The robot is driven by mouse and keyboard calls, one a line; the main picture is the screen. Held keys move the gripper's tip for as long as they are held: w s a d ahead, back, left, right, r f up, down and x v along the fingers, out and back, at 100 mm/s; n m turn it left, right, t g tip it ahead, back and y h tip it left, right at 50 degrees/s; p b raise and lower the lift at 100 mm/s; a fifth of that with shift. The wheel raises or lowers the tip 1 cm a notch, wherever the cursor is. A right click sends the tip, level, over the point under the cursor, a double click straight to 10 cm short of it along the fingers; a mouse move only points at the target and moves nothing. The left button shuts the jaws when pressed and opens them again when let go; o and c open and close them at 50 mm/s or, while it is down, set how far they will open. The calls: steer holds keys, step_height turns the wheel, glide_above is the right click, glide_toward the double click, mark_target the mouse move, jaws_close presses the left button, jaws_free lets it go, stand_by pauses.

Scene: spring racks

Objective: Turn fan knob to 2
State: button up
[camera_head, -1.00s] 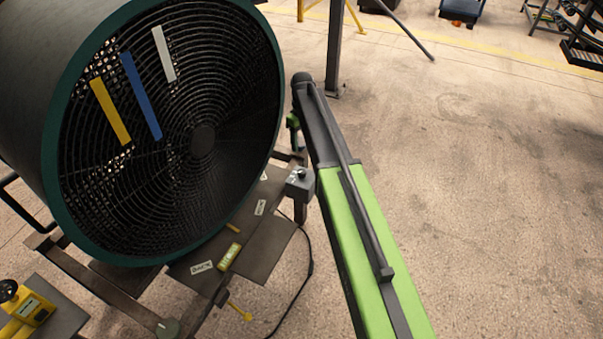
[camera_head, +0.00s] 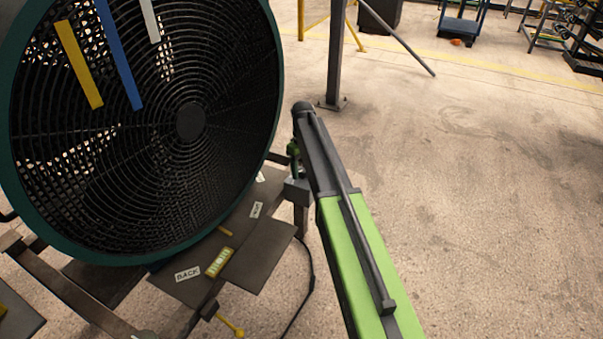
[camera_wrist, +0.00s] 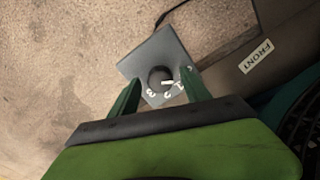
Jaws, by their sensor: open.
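The fan (camera_head: 190,123) is a large dark green drum with a black grille, at the left of the head view. A grey control box (camera_head: 297,190) stands beside its base. In the wrist view the box (camera_wrist: 140,66) carries a round black knob (camera_wrist: 160,76) with white numerals 3, 2 and 1 along its near side. A short white mark shows by the knob's lower right edge; its exact setting is too small to tell. My gripper (camera_wrist: 159,77) is open, its green fingers on either side of the knob in the picture. Contact is not visible. In the head view my gripper (camera_head: 293,153) is partly hidden.
A dark base plate with a BACK label (camera_head: 187,274) and a yellow level (camera_head: 219,262) lies under the fan. A FRONT label (camera_wrist: 257,56) is near the box. A black cable (camera_head: 308,270) runs on the floor.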

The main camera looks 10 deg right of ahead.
steer(key=shift+c, duration=0.4)
jaws_close()
steer(key=shift+a, duration=0.2)
steer(key=shift+d, duration=0.15)
steer(key=shift+m, duration=0.4)
steer(key=m, duration=0.6)
steer(key=shift+m, duration=0.4)
steer(key=m, duration=0.4)
steer(key=shift+m, duration=2.1)
